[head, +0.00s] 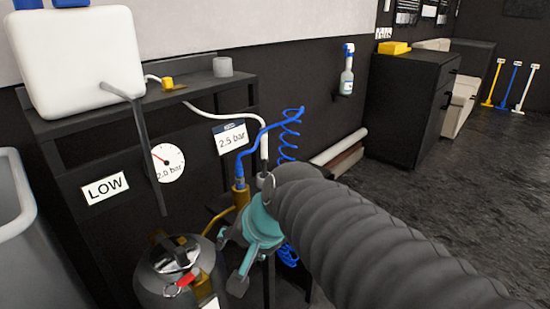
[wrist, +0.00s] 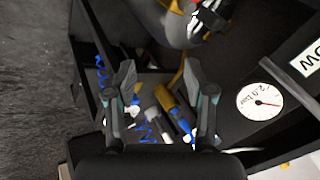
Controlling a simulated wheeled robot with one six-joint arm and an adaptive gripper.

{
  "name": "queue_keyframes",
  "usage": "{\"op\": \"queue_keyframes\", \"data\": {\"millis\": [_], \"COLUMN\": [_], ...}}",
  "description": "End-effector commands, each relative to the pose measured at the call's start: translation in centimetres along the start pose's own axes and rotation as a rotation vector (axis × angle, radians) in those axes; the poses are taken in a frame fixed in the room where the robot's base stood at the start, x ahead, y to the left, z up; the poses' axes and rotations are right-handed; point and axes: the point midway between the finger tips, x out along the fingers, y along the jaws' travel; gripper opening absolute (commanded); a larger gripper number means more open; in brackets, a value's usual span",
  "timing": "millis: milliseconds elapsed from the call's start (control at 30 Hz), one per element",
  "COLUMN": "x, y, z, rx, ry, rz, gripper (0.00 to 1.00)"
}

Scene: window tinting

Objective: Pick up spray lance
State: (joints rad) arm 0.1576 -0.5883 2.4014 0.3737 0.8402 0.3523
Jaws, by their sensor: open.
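My gripper (head: 232,262) is open and empty, low in front of the black bench. In the wrist view its two fingers (wrist: 160,82) are spread, with several fittings visible below and between them. One is a grey fitting with a white end (wrist: 158,102); in the head view a white hose (head: 264,145) runs down to it. Beside it is a brass fitting with a blue end (wrist: 176,105), which also shows in the head view (head: 240,192) with blue and yellow hoses. I cannot tell for certain which piece is the spray lance. My arm hides part of this area.
A steel pressure tank (head: 172,285) with a red-handled valve stands beside my gripper. A grey bin (head: 15,235) is at left. Floor at right (head: 440,210) is clear.

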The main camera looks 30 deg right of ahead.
Motion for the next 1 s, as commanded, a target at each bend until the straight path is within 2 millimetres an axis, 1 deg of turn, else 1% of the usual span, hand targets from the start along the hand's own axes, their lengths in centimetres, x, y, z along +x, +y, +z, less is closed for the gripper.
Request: {"op": "queue_keyframes", "data": {"millis": [33,67,100,167,200,233,267,300,333,400,500,600,700,767,867,1000], "x": [0.6,0.8,1.0,1.2,1.3,1.3,1.3,1.2,1.2,0.9,0.5,0.0,-0.1,0.1,1.3,3.5], "y": [-0.8,-1.4,-2.0,-2.7,-3.0,-3.0,-3.0,-2.8,-2.5,-1.6,-0.1,1.1,1.9,1.9,1.5,0.6], "z": [-2.1,-3.4,-5.2,-8.1,-10.3,-12.0,-13.7,-15.9,-17.5,-21.1,-25.1,-27.8,-29.2,-29.7,-30.4,-31.6], "rx": [0.206,0.331,0.499,0.748,0.914,1.037,1.156,1.31,1.418,1.649,1.907,2.075,2.162,2.184,2.192,2.189], "ry": [-0.002,-0.003,-0.005,-0.01,-0.013,-0.018,-0.022,-0.03,-0.037,-0.055,-0.086,-0.113,-0.132,-0.138,-0.142,-0.143], "rz": [-0.046,-0.08,-0.126,-0.197,-0.247,-0.285,-0.325,-0.378,-0.417,-0.507,-0.621,-0.705,-0.751,-0.764,-0.765,-0.762], "gripper": [0.53,0.53,0.53,0.53,0.53,0.53,0.53,0.53,0.53,0.53,0.53,0.53,0.53,0.53,0.53,0.53]}}
